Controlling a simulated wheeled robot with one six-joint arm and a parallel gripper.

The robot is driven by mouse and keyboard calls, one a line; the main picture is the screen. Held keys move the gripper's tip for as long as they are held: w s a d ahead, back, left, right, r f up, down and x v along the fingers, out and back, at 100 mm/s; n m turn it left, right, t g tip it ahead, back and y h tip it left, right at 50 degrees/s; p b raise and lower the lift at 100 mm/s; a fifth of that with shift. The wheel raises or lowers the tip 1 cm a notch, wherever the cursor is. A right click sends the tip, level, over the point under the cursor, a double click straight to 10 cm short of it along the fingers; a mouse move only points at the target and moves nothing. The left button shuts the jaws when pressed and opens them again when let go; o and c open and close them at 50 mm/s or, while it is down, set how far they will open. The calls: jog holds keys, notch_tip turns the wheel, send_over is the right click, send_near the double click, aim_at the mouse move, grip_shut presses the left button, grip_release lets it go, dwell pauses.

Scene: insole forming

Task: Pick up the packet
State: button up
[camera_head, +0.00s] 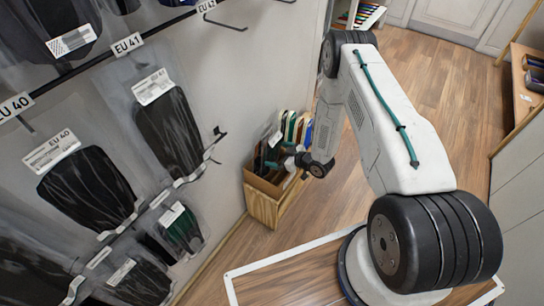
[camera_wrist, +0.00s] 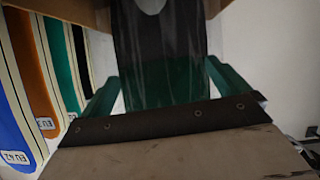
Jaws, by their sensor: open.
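A packet (camera_wrist: 165,45), clear with a dark and green insole inside and a white label at its top, stands between the two green fingers of my gripper (camera_wrist: 165,95) in the wrist view. My gripper is open, with one finger on each side of the packet. I cannot tell whether the fingers touch it. In the head view my gripper (camera_head: 287,160) is at the wooden box (camera_head: 262,208) on the floor, and the fingers are too small there to make out clearly.
Several coloured insoles (camera_wrist: 65,75) stand close to the left of my gripper. Hanging packets (camera_head: 88,188) on hooks fill the wall rack at left. A shelf (camera_head: 526,80) stands at the far right. The wooden floor (camera_head: 430,75) is open behind my arm.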

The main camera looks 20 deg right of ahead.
jog(key=c, duration=0.9)
jog(key=shift+c, duration=0.2)
jog(key=shift+r, duration=0.1)
